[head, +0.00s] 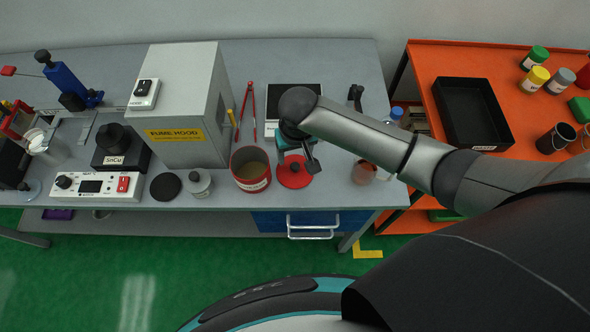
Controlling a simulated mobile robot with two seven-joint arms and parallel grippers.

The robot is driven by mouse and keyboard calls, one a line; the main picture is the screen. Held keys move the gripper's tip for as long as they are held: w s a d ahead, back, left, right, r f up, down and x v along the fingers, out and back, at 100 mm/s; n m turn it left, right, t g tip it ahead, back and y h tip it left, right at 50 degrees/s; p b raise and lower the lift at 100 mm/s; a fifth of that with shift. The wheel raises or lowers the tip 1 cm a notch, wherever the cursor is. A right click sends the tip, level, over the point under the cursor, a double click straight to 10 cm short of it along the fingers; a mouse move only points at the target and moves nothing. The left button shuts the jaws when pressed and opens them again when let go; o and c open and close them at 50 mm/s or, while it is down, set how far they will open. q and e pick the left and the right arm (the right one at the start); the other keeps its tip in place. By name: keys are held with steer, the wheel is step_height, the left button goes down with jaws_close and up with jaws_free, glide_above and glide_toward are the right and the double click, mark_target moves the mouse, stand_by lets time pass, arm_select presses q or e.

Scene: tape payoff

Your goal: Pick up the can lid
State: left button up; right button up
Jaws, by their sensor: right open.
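A round red lid (293,181) lies on the grey bench near its front edge, just right of an open red can (252,185). The can has a pale label and holds a tan content. My right gripper (302,162) reaches down from above with its fingers at the far side of the lid, partly covering it. It is open and holds nothing. Whether a finger touches the lid cannot be told. My left gripper is out of view.
A black disc (166,186) and a small white jar (197,183) stand left of the can. The fume hood (180,120) stands behind them. A pinkish cup (364,173) is right of the lid. An orange table (440,62) with a black tray (471,112) stands at the right.

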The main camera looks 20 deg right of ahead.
mark_target(295, 166)
steer(key=shift+w+d+f+b, duration=0.1)
steer(key=shift+f+b, duration=0.15)
steer(key=shift+f, duration=1.2)
steer(key=shift+w+d+f+b, duration=0.1)
steer(key=shift+f+b, duration=0.15)
steer(key=shift+f, duration=1.15)
jaws_close()
